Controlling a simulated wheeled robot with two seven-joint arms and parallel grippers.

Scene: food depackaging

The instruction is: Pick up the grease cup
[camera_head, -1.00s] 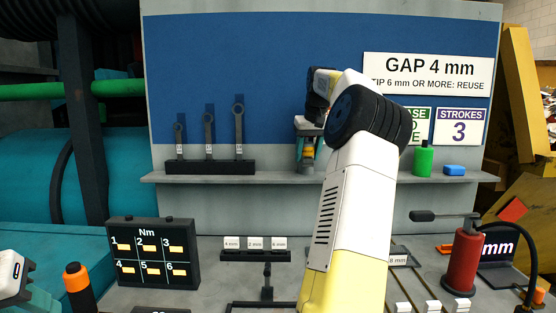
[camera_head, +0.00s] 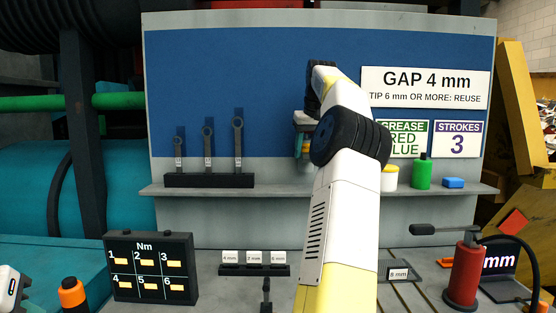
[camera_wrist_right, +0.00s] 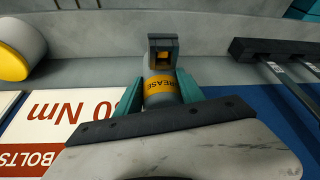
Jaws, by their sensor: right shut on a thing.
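The grease cup is a small cylinder with an orange GREASE label, seen in the right wrist view (camera_wrist_right: 162,88) with a dark square end. In the head view it shows partly (camera_head: 304,150), left of my right forearm. My right gripper (camera_head: 303,138) is shut on it, with a teal finger on each side in the wrist view (camera_wrist_right: 160,92). The cup hangs above the shelf in front of the blue panel. Only a white part of my left arm's end (camera_head: 10,288) shows at the lower left edge; its fingers cannot be made out.
The grey shelf (camera_head: 260,187) carries a wrench rack (camera_head: 209,180) at left, and a white-yellow pot (camera_head: 389,178), green bottle (camera_head: 422,172) and blue block (camera_head: 453,183) at right. Below stand a Nm box (camera_head: 150,267), a label rack (camera_head: 254,270) and a red grease pump (camera_head: 464,272).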

